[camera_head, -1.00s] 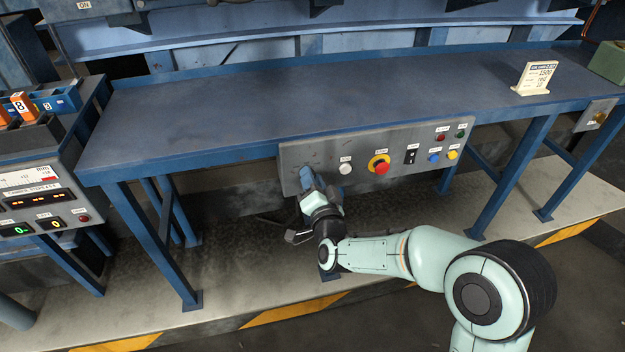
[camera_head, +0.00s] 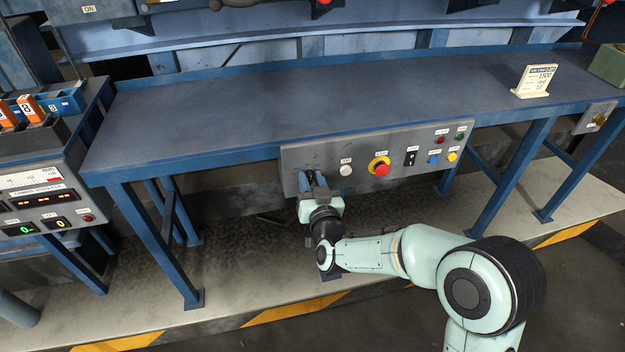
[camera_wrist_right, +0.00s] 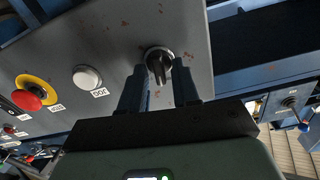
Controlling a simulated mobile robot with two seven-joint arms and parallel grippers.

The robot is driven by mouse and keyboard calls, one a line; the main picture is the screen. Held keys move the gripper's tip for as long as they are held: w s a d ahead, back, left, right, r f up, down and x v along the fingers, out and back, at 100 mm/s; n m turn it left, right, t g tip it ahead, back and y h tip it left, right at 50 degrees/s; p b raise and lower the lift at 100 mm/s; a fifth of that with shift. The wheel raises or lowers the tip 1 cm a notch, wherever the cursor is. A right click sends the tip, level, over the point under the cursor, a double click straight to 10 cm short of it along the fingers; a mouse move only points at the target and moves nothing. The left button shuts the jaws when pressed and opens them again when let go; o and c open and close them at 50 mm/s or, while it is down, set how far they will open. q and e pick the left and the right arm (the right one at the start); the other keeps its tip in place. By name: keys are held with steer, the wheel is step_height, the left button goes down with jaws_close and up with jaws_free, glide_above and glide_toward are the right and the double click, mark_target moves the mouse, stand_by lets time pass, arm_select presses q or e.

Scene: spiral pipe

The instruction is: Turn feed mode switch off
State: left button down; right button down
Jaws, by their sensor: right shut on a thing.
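The feed mode switch is a black rotary knob (camera_wrist_right: 158,64) on a round base, set in the grey control panel (camera_wrist_right: 115,30) in the right wrist view. My right gripper (camera_wrist_right: 159,84) has one finger on each side of the knob and is shut on it. In the head view my right gripper (camera_head: 313,180) is at the left end of the control panel (camera_head: 295,152), covering most of the knob there. The knob's label cannot be read. My left gripper is not in view.
On the panel to the right are a white button (camera_head: 346,170), a red emergency-stop button (camera_head: 381,169) on a yellow ring, a black rocker switch (camera_head: 411,158) and several small coloured buttons. The blue table (camera_head: 260,100) above is mostly bare, with a white sign (camera_head: 534,81).

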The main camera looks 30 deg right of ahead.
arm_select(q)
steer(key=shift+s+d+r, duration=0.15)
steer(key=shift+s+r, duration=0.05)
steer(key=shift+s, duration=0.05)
arm_select(e)
steer(key=shift+n, duration=0.6)
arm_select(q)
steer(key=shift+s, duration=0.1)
arm_select(e)
steer(key=c, duration=1.2)
jaws_free()
steer(key=shift+a, duration=0.1)
